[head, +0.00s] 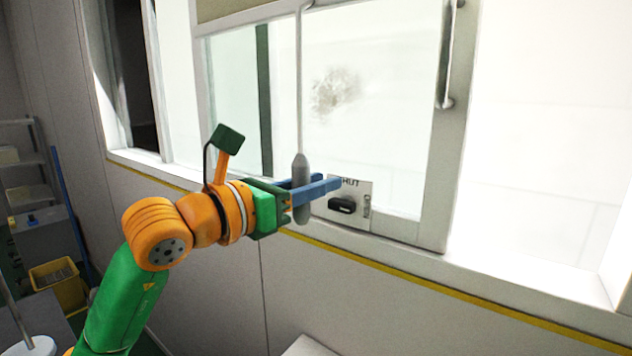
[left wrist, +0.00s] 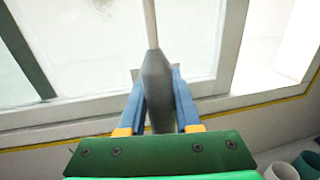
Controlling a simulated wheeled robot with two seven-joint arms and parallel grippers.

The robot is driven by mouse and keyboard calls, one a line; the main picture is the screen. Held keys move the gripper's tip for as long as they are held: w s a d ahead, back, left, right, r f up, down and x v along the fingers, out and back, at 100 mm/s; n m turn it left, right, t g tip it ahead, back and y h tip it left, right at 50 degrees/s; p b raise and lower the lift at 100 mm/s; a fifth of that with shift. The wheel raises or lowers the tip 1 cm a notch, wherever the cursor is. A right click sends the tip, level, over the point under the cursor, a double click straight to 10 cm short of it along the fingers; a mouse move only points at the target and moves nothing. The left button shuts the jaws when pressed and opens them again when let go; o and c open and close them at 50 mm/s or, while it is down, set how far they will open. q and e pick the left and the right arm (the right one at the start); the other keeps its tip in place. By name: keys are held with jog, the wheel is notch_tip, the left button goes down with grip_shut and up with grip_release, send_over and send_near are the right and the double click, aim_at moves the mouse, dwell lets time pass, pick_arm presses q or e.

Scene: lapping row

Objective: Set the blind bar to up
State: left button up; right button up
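The blind bar hangs on a thin pale rod (head: 299,80) in front of the window, its lower end a thick grey grip (head: 301,166). My left gripper (head: 318,188) is at this grip, with one blue finger on each side. In the left wrist view the grey grip (left wrist: 158,88) fills the gap between the fingers (left wrist: 160,100), which look closed on it. The bar hangs about upright. The lower edge of a beige blind (head: 235,8) shows at the top of the head view. My right gripper is not in view.
Just behind the fingertips, a plate (head: 352,217) with partly hidden lettering and a black knob (head: 342,205) sits on the window. A vertical metal handle (head: 446,75) is on the frame to the right. A sill with a yellow stripe (head: 420,288) runs below.

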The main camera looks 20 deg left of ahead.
pick_arm(q)
grip_shut()
dwell(1.1)
